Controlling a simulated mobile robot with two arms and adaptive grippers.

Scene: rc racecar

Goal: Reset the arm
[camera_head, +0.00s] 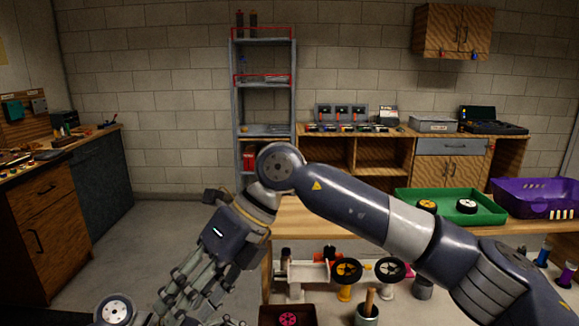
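My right arm comes in from the lower right, bends at a raised joint and reaches down to the left across the middle of the view. Its gripper (182,292) hangs over the floor left of the workbench, fingers pointing down and left. I see nothing clearly held in it, and the finger gap is hard to make out. A round joint of my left arm shows at the bottom left edge; the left gripper cannot be made out.
A metal shelf (263,84) stands behind. Wooden cabinets (46,217) stand left, with clear floor (150,230) between.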

